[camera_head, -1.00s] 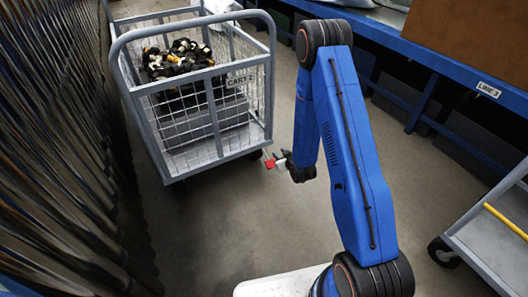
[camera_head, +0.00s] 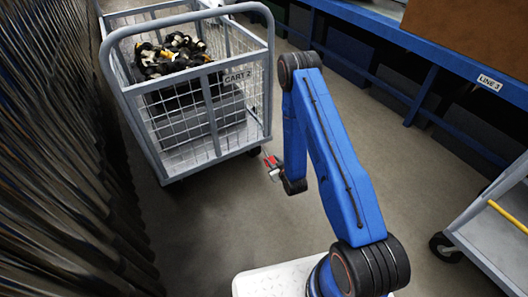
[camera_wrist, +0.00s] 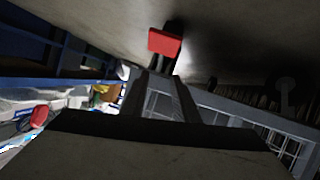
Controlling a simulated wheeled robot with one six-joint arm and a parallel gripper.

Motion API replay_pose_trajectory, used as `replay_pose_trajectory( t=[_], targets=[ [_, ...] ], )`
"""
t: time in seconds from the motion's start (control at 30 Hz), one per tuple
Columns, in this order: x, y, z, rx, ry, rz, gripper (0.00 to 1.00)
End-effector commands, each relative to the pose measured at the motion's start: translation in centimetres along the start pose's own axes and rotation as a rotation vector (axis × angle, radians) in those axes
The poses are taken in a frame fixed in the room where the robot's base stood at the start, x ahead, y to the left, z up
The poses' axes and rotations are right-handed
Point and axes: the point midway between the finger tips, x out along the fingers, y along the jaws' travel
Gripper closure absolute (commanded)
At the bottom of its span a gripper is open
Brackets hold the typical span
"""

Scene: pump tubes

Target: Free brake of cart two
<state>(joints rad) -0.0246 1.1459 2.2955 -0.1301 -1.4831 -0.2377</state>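Cart two is a grey wire-cage cart (camera_head: 172,179) with a "CART 2" label, at the upper left of the head view. A small red pedal (camera_head: 270,161), apparently its brake, is low by a wheel at the cart's near right corner. It shows at the top centre of the wrist view (camera_wrist: 165,42). My gripper (camera_head: 275,173) is low, just below and right of the pedal. In the wrist view its two dark fingers (camera_wrist: 161,78) point at the pedal with a narrow gap between them. They hold nothing visible; whether they touch the pedal is unclear.
Black, white and yellow parts (camera_head: 172,55) lie in the cart. A blue bench (camera_head: 400,38) with a "LINE 3" sign runs along the upper right. A grey cart (camera_head: 495,235) stands at the right. Dark bars (camera_head: 60,150) fill the left. The floor before cart two is clear.

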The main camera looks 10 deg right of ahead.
Motion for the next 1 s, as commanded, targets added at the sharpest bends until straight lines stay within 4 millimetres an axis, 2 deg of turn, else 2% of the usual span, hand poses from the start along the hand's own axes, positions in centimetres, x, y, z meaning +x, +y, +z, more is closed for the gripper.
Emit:
replay_pose_trajectory(
  t=[0.1,0.6,0.8,1.0],
  targets=[
    [2.2,0.0,0.0,-0.001,0.002,0.0,0.72],
    [10.7,0.0,0.0,0.0,-0.001,0.0,0.72],
    [12.7,0.0,0.0,0.0,0.0,0.0,0.72],
    [13.3,0.0,0.0,0.0,-0.001,0.0,0.72]
  ],
)
